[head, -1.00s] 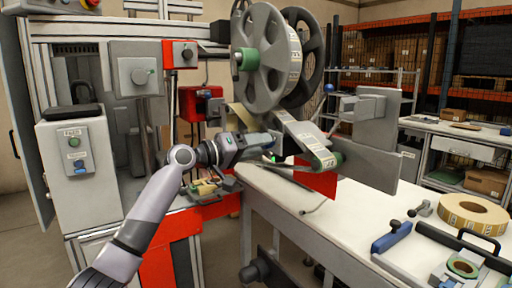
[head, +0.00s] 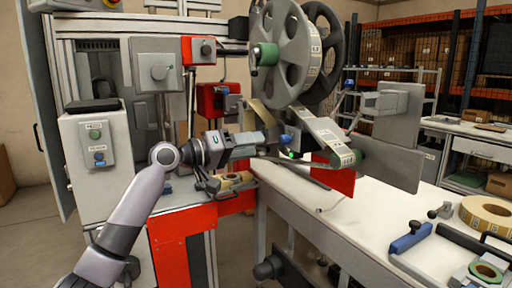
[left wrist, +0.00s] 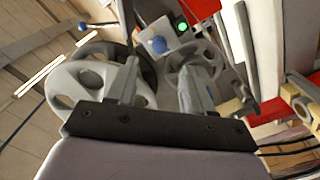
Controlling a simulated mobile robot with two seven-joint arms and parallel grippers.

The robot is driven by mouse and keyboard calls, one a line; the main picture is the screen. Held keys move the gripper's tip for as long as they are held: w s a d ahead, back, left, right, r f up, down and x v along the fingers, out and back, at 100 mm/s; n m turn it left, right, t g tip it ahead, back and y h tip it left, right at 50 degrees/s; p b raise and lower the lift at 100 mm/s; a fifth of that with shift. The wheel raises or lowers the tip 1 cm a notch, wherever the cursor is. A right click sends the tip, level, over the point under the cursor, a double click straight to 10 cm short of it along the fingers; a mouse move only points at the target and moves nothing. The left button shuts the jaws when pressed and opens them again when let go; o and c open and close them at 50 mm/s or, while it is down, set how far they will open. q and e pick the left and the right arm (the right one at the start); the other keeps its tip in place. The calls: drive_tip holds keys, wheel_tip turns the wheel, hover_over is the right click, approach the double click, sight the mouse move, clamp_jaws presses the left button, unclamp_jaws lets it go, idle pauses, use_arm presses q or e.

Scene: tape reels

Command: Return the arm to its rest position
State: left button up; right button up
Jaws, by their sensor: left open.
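My left arm comes in from the lower left of the head view. Its gripper (head: 268,147) is in front of the labelling machine, just below the large grey reel (head: 287,50). In the left wrist view the two fingers (left wrist: 160,82) stand apart with nothing held between them. The reel (left wrist: 85,90) shows beyond the fingers there, with a blue knob (left wrist: 158,45) and a lit green button (left wrist: 182,27). Whether the gripper touches the machine cannot be told. My right gripper does not show.
A white table (head: 300,205) runs to the right, with a tan tape roll (head: 487,215) and a blue-handled tool (head: 410,238) on it. A grey control box (head: 95,150) stands left of my arm. The red bracket (head: 333,176) and grey plate (head: 390,165) are close right of the gripper.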

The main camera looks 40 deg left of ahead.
use_arm(q)
drive_tip(key=s+d+f+m+g+y, duration=0.15)
drive_tip(key=d+f, duration=0.25)
drive_tip(key=f, duration=0.6)
drive_tip(key=s+d+f+g+y, duration=0.1)
drive_tip(key=s+d+f, duration=0.15)
drive_tip(key=f, duration=0.85)
drive_tip(key=s+d+f+m+g+y, duration=0.15)
drive_tip(key=d+f, duration=0.35)
drive_tip(key=f, duration=0.5)
drive_tip(key=s+d+f+m+g, duration=0.1)
drive_tip(key=s+d+f, duration=0.35)
drive_tip(key=s, duration=0.25)
drive_tip(key=s+d+f+m+g, duration=0.1)
drive_tip(key=s+d+f+m, duration=0.1)
drive_tip(key=s+d+f, duration=0.4)
drive_tip(key=s+d+f+m, duration=0.1)
drive_tip(key=s+d+f, duration=0.1)
drive_tip(key=s+f, duration=0.35)
wheel_tip(320, 180, up, 14)
drive_tip(key=s+a+p, duration=0.1)
drive_tip(key=s+p, duration=0.1)
drive_tip(key=p, duration=1.2)
drive_tip(key=shift+a+f+y+p, duration=0.2)
drive_tip(key=shift+a+y+p, duration=0.1)
drive_tip(key=shift+a+y, duration=0.1)
